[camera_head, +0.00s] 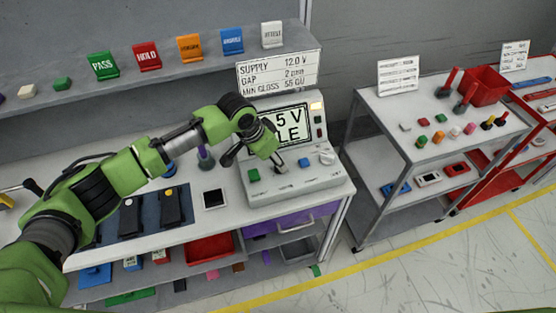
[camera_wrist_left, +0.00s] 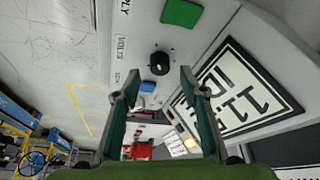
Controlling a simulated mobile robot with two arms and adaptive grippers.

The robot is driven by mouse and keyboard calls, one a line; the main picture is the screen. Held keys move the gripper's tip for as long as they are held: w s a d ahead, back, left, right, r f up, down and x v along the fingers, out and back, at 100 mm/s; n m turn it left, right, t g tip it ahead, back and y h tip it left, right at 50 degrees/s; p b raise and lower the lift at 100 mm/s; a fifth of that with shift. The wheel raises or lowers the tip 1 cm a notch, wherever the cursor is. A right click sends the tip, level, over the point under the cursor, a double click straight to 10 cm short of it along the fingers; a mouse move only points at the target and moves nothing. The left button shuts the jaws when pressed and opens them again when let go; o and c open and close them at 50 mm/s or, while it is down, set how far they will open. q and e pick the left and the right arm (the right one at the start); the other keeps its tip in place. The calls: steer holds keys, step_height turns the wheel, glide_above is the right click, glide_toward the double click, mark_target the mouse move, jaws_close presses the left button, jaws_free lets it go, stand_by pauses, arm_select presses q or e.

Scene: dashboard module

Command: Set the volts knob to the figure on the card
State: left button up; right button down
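The supply box (camera_head: 290,183) stands on the bench's right end, with a sloped front panel and a display (camera_head: 293,125) partly covered by my arm; "5 V" and "LE" can be read. The black volts knob (camera_wrist_left: 160,62) shows beside a "VOLTS" label in the left wrist view. In the head view my gripper hides it. My left gripper (camera_head: 279,166) is over the panel. In the wrist view its fingers (camera_wrist_left: 160,75) are apart and empty, with the knob just beyond, between the tips. The card (camera_head: 277,72) reads "SUPPLY 12.0 V". My right gripper is not in view.
A green button (camera_head: 253,175) and a blue button (camera_head: 304,162) flank the gripper on the panel, with a whitish part (camera_head: 327,157) further right. A shelf (camera_head: 170,88) with coloured cards runs behind. A dark-screened device (camera_head: 214,199) lies left of the box.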

arm_select(q)
steer(key=x, duration=0.3)
steer(key=shift+w+d+f, duration=0.1)
steer(key=shift+w+f, duration=0.05)
steer(key=shift+f, duration=0.25)
steer(key=c, duration=1.1)
